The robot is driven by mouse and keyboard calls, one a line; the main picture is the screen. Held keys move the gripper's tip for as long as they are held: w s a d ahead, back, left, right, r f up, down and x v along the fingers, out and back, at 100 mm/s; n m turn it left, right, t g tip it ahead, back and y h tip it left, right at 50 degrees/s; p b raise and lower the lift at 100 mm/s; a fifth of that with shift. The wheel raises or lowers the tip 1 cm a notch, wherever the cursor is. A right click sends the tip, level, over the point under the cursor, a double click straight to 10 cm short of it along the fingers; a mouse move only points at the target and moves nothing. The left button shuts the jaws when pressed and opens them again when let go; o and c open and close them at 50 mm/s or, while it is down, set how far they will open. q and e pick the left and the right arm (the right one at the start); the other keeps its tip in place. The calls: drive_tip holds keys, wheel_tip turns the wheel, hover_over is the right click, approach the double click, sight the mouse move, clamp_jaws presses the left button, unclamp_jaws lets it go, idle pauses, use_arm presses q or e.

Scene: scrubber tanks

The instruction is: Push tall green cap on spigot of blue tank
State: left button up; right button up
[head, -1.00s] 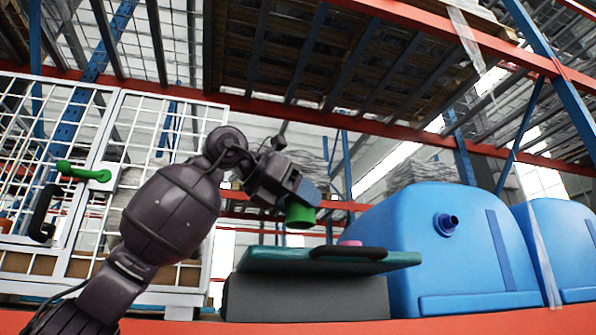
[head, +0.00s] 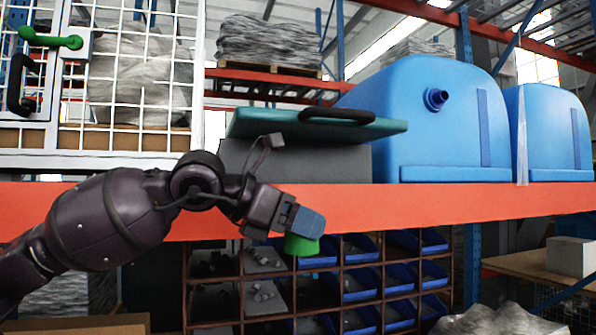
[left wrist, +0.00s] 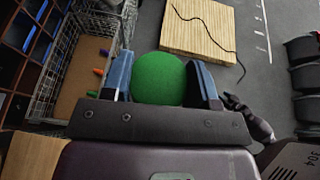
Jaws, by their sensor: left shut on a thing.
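The blue tank (head: 428,115) stands on the orange shelf, right of centre in the head view. Its dark blue spigot (head: 436,98) sticks out of the upper front face and has nothing on it. My left gripper (head: 305,228) is shut on the green cap (head: 301,245), in front of and below the shelf edge, left of and lower than the spigot. In the left wrist view the green cap (left wrist: 159,79) sits between both fingers, its round end facing the camera. My right gripper is not in the head view.
The orange shelf beam (head: 400,206) runs across between the held cap and the tank's level. A teal lid with a black handle (head: 337,116) lies on a grey box left of the tank. A second blue tank (head: 556,130) stands at right. Blue bins (head: 360,285) fill a rack below.

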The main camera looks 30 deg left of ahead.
use_arm(q)
drive_tip(key=d+f+m+g+h, duration=0.1)
drive_tip(key=d+f, duration=0.1)
drive_tip(key=f, duration=1.3)
drive_tip(key=s+d+f+m+g+h, duration=0.1)
drive_tip(key=d+f, duration=0.2)
drive_tip(key=f, duration=1.2)
drive_tip(key=s+d+f+m+g+h, duration=0.1)
drive_tip(key=d+f+m, duration=0.1)
drive_tip(key=f, duration=1.2)
drive_tip(key=shift+d+f, duration=0.4)
drive_tip(key=shift+d, duration=0.15)
